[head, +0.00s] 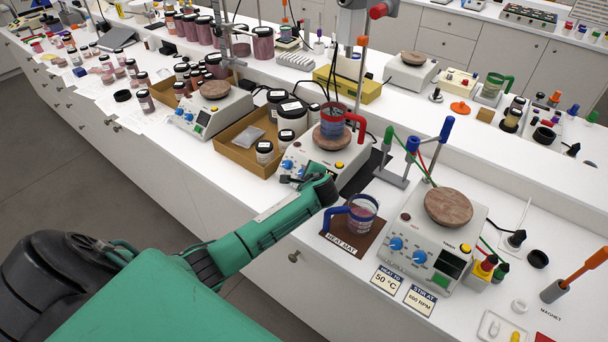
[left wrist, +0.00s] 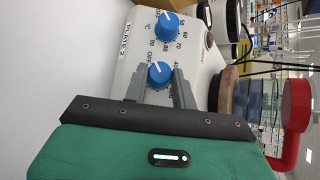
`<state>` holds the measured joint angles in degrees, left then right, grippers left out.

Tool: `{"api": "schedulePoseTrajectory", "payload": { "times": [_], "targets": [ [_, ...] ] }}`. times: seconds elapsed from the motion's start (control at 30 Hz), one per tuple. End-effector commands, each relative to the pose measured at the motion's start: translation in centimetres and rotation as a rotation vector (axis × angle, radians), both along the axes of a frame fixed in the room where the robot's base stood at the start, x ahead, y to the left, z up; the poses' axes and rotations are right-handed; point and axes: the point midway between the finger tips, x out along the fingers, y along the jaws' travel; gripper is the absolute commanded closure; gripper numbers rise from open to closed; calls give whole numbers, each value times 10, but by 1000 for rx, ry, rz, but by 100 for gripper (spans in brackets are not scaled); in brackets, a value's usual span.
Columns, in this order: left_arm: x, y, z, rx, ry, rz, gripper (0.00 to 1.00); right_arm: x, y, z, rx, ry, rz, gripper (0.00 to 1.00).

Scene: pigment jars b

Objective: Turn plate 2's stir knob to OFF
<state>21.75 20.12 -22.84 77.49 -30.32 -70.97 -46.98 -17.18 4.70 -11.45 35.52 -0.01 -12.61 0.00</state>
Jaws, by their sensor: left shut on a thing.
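Plate 2 (head: 318,160) is a white hot plate with a round brown top. It also shows in the left wrist view (left wrist: 128,55) with its "PLATE 2" label. Its blue stir knob (left wrist: 159,74) sits between the two grey fingers of my left gripper (left wrist: 158,84), which is shut on it. The knob's white mark seems to point toward the OFF print. The blue heat knob (left wrist: 166,25) is just beyond, outside the fingers. In the head view my left gripper (head: 296,180) is at plate 2's front and largely hides the stir knob. My right gripper is not in view.
A red-handled beaker (head: 332,120) stands on plate 2's top. A cardboard tray (head: 232,152) with dark jars is to its left. A blue-handled beaker (head: 362,208) on a brown heat mat and another hot plate (head: 425,240) are to the right.

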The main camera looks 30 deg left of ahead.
Motion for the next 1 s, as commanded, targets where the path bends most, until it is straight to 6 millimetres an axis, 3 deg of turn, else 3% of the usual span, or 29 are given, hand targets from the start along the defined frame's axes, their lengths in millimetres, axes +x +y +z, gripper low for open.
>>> {"api": "schedulePoseTrajectory", "payload": {
  "times": [0.17, 0.2, 0.3, 0.67, 1.0],
  "targets": [
    [0, 0, 0, 0, 0, 2, 96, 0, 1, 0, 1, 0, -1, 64],
    [0, 0, 0, 0, 0, 2, 65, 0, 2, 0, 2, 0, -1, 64],
    [0, 0, 0, -1, 0, 1, 51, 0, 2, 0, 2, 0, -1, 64],
    [-2, -3, 1, 0, -1, -1, 51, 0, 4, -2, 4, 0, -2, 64],
    [-30, -36, 25, -2, -3, -2, 51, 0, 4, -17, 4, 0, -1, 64]
  ]
}}
